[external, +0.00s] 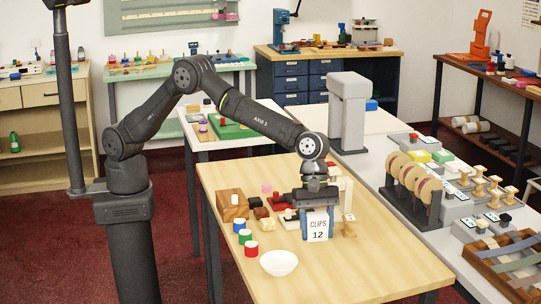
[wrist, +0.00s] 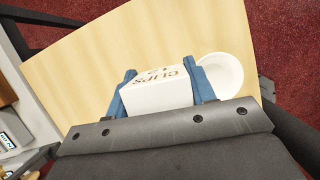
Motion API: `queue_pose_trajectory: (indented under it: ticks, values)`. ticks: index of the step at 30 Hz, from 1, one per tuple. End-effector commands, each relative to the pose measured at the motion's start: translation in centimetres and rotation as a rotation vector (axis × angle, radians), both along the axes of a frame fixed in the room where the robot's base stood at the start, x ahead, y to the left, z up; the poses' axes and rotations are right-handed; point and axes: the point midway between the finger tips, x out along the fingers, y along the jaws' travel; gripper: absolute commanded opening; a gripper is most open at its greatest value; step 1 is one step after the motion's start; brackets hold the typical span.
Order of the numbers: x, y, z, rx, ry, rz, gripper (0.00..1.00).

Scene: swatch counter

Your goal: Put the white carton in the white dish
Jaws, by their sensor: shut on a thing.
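The white carton (external: 317,229) is a small box marked "CLIPS 12". My gripper (external: 317,222) is shut on it, with a blue finger on each side. In the wrist view the carton (wrist: 158,97) sits between the blue fingers of my gripper (wrist: 160,88), its lettering partly visible. I cannot tell for certain whether it is clear of the table. The white dish (external: 279,263) is a round shallow bowl on the wooden table, in front and to the left of the carton. It looks empty. In the wrist view the dish (wrist: 219,74) is just right of the right finger, apart from the carton.
Green, blue and red cylinders with white tops (external: 245,237) stand left of the carton, near the dish. A wooden block (external: 233,205) and several small items stand behind them. A wooden piece (external: 349,226) is close right of my gripper. The table's front right (external: 375,270) is clear.

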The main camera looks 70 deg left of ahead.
Motion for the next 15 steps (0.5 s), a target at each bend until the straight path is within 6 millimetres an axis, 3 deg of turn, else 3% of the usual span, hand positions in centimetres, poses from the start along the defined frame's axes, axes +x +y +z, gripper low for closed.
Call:
queue_pose_trajectory:
  ticks: [8,15]
  values:
    - [-9.5,1.2,2.5,0.004,-0.001,0.051,0.26]
    - [-17.3,4.3,3.5,0.001,-0.001,0.097,0.26]
